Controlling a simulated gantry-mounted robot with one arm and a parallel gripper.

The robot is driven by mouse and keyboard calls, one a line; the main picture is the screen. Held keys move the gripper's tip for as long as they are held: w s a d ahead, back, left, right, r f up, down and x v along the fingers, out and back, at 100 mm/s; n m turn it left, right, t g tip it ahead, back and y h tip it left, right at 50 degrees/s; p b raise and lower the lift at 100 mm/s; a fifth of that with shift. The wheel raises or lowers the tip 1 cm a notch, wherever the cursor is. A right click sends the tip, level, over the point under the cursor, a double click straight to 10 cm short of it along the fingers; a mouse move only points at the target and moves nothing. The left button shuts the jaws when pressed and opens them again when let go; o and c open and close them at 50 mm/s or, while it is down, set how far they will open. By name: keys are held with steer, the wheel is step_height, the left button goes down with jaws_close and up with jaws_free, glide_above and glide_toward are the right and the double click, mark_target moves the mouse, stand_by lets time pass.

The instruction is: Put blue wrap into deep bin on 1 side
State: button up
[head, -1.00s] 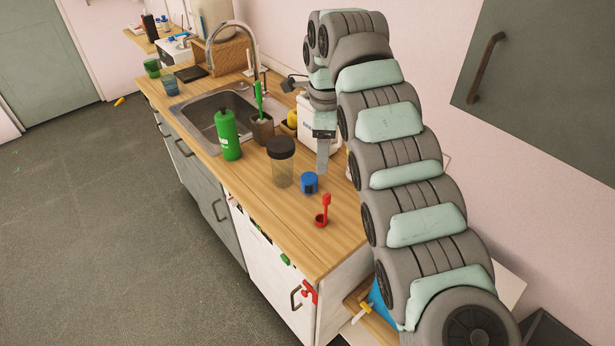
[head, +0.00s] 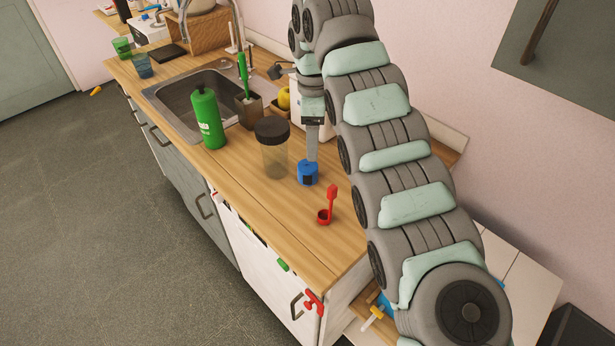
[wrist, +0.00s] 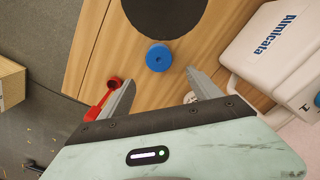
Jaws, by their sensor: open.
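The blue wrap (head: 308,173) is a small round blue roll with a dark patch on its side. It sits on the wooden counter (head: 262,205) beside a dark-lidded clear jar. In the wrist view the blue wrap (wrist: 158,57) shows from above, just beyond and between my open fingertips. My gripper (head: 312,158) points down, its visible finger overlapping the back edge of the wrap in the picture; contact cannot be told. In the wrist view my gripper (wrist: 160,77) has nothing between its fingers. I cannot make out which thing is the deep bin.
The jar (head: 272,150) stands close left of the wrap. A green bottle (head: 208,120) stands by the sink (head: 185,100). A white box (wrist: 275,45) with blue lettering is right of my gripper. The counter's front is mostly clear.

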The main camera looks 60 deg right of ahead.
mark_target(308, 165)
step_height(308, 165, down, 4)
steer(key=shift+a+r+p, duration=0.1)
steer(key=shift+r+p, duration=0.1)
steer(key=shift+p, duration=0.3)
steer(key=f+p, duration=0.1)
steer(key=f, duration=0.2)
steer(key=w+f+p, duration=0.1)
steer(key=f, duration=0.1)
steer(key=shift+a+f+p, duration=0.15)
steer(key=shift+f+p, duration=0.2)
steer(key=shift+f, duration=0.4)
steer(key=shift+c, duration=0.5)
steer(key=c, duration=1.5)
